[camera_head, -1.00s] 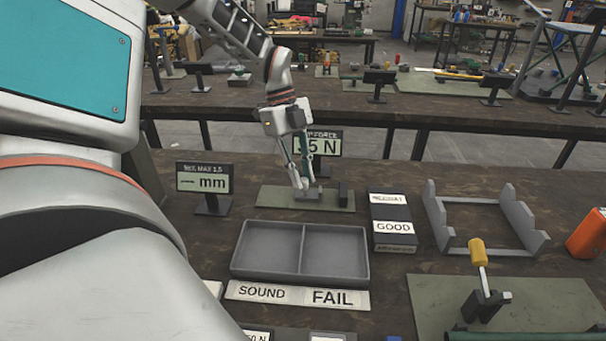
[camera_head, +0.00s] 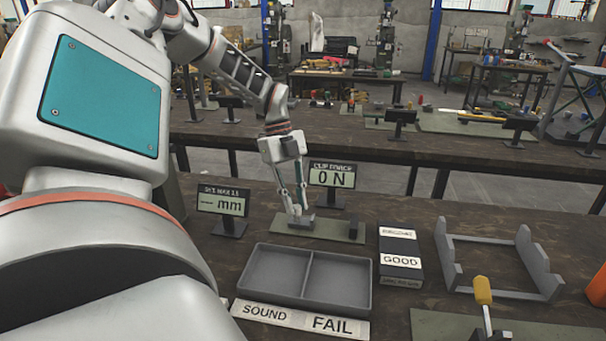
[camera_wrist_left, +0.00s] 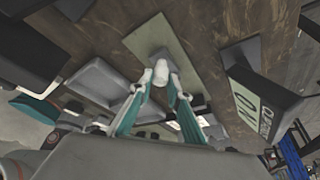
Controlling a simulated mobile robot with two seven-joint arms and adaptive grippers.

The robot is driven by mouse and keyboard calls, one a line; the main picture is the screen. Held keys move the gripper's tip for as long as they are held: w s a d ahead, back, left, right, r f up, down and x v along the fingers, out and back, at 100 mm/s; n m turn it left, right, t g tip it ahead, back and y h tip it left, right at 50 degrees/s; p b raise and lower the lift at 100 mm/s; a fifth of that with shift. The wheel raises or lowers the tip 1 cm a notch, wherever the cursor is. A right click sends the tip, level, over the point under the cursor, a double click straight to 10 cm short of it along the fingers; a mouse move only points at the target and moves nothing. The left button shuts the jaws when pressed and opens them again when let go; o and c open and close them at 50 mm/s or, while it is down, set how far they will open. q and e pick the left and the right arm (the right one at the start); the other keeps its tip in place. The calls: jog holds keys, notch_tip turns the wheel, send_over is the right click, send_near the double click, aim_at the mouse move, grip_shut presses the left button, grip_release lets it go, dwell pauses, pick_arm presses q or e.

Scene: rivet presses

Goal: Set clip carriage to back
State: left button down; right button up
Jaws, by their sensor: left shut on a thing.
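A small green plate (camera_head: 345,238) lies on the bench behind the grey tray. A low grey block (camera_head: 300,221), seemingly the clip carriage, sits on its left part, and a dark upright block (camera_head: 353,230) stands near its right end. My left gripper (camera_head: 297,211) points down at the low block, its fingers shut on a small part there. In the left wrist view, the fingertips (camera_wrist_left: 162,84) close around a pale rounded piece (camera_wrist_left: 161,69), with the grey block (camera_wrist_left: 160,54) just beyond. The fingers partly hide the grip. My right gripper is not in view.
The clip force display (camera_head: 332,177) behind the plate reads 0 N. The mm display (camera_head: 221,202) stands to the left. A two-part grey tray (camera_head: 308,254), a SOUND/FAIL strip (camera_head: 300,319), a GOOD block (camera_head: 400,261) and a grey cradle (camera_head: 492,294) stand nearby.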

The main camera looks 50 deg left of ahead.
pick_arm(q)
jog(key=shift+a+r, duration=0.1)
jog(key=shift+a, duration=0.15)
jog(key=c, duration=1.9)
grip_release()
jog(key=shift+s, duration=0.2)
jog(key=shift+r, duration=0.2)
jog(key=v, duration=1.1)
jog(key=shift+a+r, duration=0.15)
jog(key=shift+r, duration=0.15)
jog(key=shift+f, duration=0.1)
